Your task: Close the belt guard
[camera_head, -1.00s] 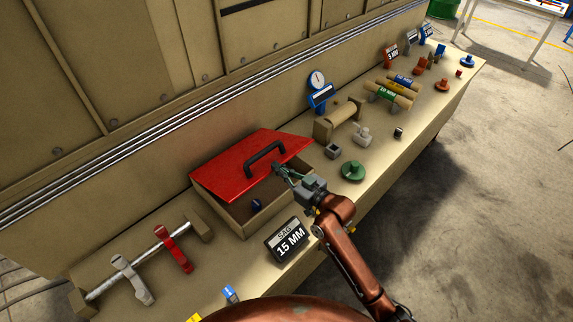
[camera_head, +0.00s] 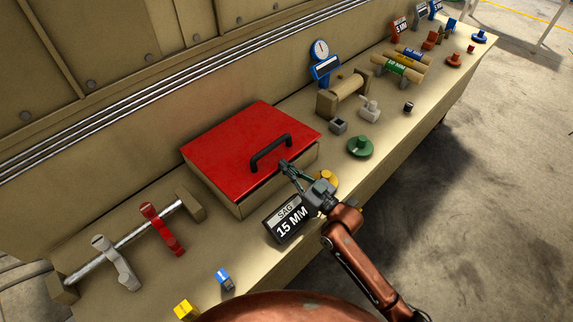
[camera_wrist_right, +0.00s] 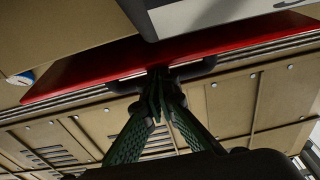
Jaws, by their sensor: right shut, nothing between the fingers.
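The belt guard is a tan box (camera_head: 302,163) with a red hinged lid (camera_head: 225,150) and a black handle (camera_head: 262,156). The lid lies low and almost level over the box, hiding the inside; I cannot tell if it is fully seated. My right gripper (camera_head: 284,165) is shut and empty, its tips at the lid's front edge by the handle. In the right wrist view the closed fingertips (camera_wrist_right: 158,74) meet the dark handle (camera_wrist_right: 125,84) in front of the red lid (camera_wrist_right: 75,72). My left gripper is out of view.
A "SAG 15 MM" sign (camera_head: 288,219) and a yellow knob (camera_head: 325,180) are close to my right gripper. A green knob (camera_head: 359,147) stands right of the box. A rod with red and grey levers (camera_head: 163,228) lies left. The wall rises behind.

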